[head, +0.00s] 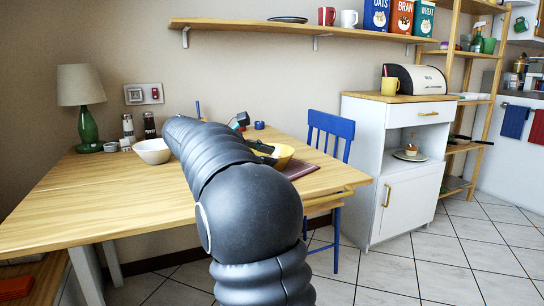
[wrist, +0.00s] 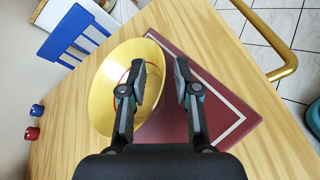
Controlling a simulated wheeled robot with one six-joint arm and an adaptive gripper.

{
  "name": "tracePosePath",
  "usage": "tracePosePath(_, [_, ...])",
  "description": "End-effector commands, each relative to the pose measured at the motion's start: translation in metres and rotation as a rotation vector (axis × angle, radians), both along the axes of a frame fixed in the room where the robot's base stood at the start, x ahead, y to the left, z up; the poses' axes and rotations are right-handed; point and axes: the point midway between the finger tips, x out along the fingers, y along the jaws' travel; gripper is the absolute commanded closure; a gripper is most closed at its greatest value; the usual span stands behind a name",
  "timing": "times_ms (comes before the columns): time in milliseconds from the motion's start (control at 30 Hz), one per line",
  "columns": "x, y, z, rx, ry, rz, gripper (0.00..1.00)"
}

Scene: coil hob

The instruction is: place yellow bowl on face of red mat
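The yellow bowl (wrist: 108,98) lies at the left of the red mat (wrist: 226,112) in the wrist view, its rim overlapping the mat. The mat is dark red with a pale border line. In the head view the bowl (head: 283,153) is partly hidden behind my arm, and the mat (head: 302,169) shows at its right. My gripper (wrist: 161,83) is open: its left finger is over the bowl's inside and its right finger is over the mat, with the bowl's right rim between them. I cannot tell whether the bowl's base rests wholly on the mat.
A white bowl (head: 152,151), lamp (head: 82,105) and two grinders stand on the table's left. A blue chair (head: 330,135) is behind the table's right end. A brass rail (wrist: 272,44) runs along the table edge. Small blue and red items (wrist: 34,122) stand beyond the bowl.

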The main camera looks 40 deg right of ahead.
Motion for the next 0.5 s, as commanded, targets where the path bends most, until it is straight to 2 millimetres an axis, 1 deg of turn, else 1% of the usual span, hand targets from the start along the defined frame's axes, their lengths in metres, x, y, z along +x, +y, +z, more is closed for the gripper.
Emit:
tracePosePath(33, [0.003,0.009,0.005,0.001,0.000,0.003,0.69])
tracePosePath(300, [0.015,0.058,0.025,0.000,0.000,0.002,0.69])
tracePosePath(500, [0.021,0.083,0.034,0.001,0.001,0.001,0.69])
